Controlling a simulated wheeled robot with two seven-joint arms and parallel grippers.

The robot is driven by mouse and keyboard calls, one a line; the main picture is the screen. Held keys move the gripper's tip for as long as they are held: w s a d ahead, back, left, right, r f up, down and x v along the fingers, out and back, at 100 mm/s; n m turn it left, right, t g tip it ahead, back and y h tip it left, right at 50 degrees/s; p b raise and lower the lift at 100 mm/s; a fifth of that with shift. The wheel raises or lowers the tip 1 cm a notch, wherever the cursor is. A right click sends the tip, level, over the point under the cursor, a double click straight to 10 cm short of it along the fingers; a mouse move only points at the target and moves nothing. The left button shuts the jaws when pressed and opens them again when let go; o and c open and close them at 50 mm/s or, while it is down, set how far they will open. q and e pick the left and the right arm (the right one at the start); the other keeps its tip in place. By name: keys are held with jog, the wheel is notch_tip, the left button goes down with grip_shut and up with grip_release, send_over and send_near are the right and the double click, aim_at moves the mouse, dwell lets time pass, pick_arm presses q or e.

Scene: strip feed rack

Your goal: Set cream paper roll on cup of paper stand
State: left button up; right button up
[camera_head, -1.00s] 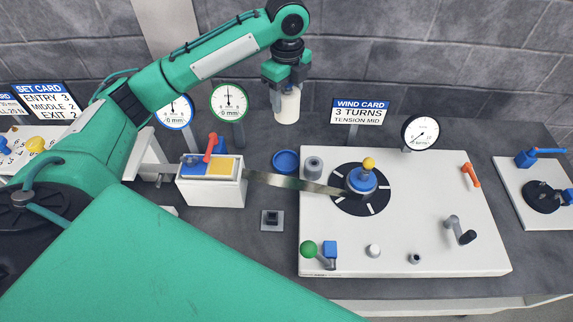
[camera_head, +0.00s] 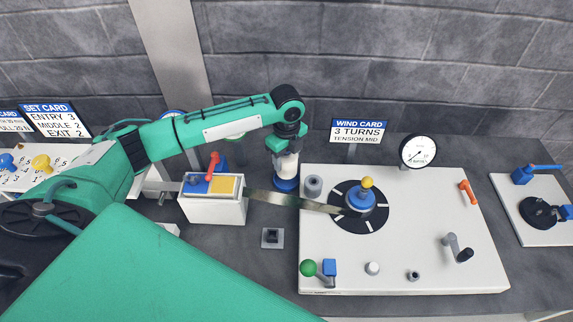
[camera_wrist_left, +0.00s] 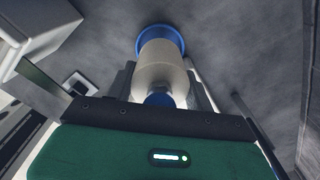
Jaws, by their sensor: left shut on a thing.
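The cream paper roll (camera_head: 287,168) is upright in my left gripper (camera_head: 288,154), which is shut on its upper part. The blue cup of the paper stand (camera_head: 286,186) is directly below the roll. In the left wrist view the roll (camera_wrist_left: 162,68) runs away from the fingers, and its far end lies inside the outline of the blue cup (camera_wrist_left: 160,29). I cannot tell whether the roll's lower end touches the cup. My right gripper is not in view.
A white box with blue and yellow top (camera_head: 213,207) stands just left of the cup. A white winding board (camera_head: 330,240) with a grey post (camera_head: 313,186) lies close on the right. A small grey socket (camera_head: 273,238) is nearer.

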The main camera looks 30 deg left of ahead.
aim_at(286, 167)
pick_arm(q)
jog(key=shift+f+p, duration=0.3)
jog(key=shift+f, duration=1.8)
jog(key=shift+f, duration=0.1)
jog(key=o, duration=0.7)
jog(key=shift+o, duration=0.2)
jog(key=shift+r, duration=0.45)
notch_tip(286, 167, up, 11)
jog(key=shift+r+b, duration=0.2)
jog(key=shift+b, duration=1)
jog(key=shift+s+f, duration=0.1)
